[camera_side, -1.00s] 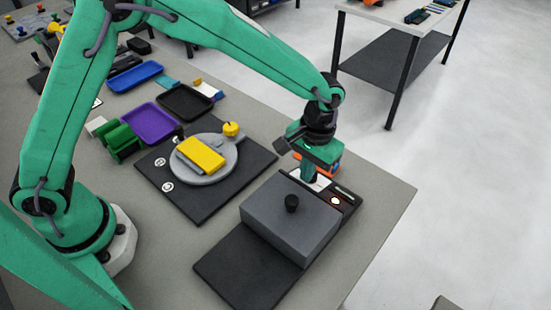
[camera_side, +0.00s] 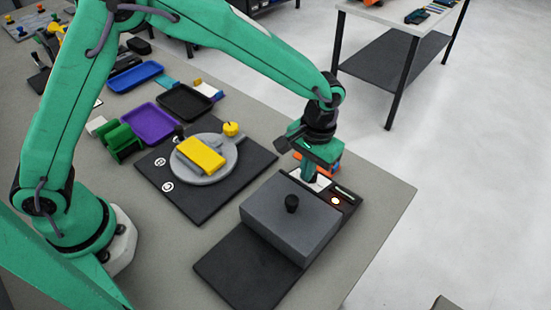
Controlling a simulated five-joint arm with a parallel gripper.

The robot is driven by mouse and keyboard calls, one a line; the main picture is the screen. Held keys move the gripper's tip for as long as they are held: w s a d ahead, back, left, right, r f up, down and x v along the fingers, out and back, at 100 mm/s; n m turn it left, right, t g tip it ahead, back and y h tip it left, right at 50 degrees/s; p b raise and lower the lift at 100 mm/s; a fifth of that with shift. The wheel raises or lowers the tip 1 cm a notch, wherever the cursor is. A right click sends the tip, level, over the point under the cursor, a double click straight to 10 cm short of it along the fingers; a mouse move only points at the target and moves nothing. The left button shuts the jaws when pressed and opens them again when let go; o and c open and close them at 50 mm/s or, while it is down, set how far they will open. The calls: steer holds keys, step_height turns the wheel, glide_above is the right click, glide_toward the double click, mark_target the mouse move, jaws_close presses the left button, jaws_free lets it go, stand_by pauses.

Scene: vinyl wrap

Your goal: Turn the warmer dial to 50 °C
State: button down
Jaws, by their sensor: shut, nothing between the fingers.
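Behind the box is a dark control panel (camera_side: 350,204) with a white face (camera_side: 296,174) and a small lit round spot (camera_side: 335,200). My gripper (camera_side: 313,179) points down over the white face, just behind the box. It is shut and holds nothing. The dial and its marks cannot be made out; my gripper covers part of the white face. Whether the fingertips touch anything there cannot be told.
Left of the warmer, a dark mat (camera_side: 200,215) bears a round grey plate (camera_side: 225,172) with a yellow block (camera_side: 201,154). Purple (camera_side: 153,124), black (camera_side: 186,103) and blue (camera_side: 136,77) trays lie farther back. The table's right edge is close to the warmer.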

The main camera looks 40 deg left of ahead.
steer(key=shift+w+a, duration=0.1)
steer(key=shift+a, duration=0.15)
steer(key=shift+s+r, duration=0.15)
steer(key=shift+s, duration=0.25)
stand_by(0.3)
steer(key=shift+w+r, duration=0.35)
steer(key=shift+r, duration=0.6)
steer(key=shift+w+r, duration=0.3)
steer(key=shift+r, duration=0.6)
steer(key=shift+w+r, duration=0.35)
steer(key=shift+r, duration=0.6)
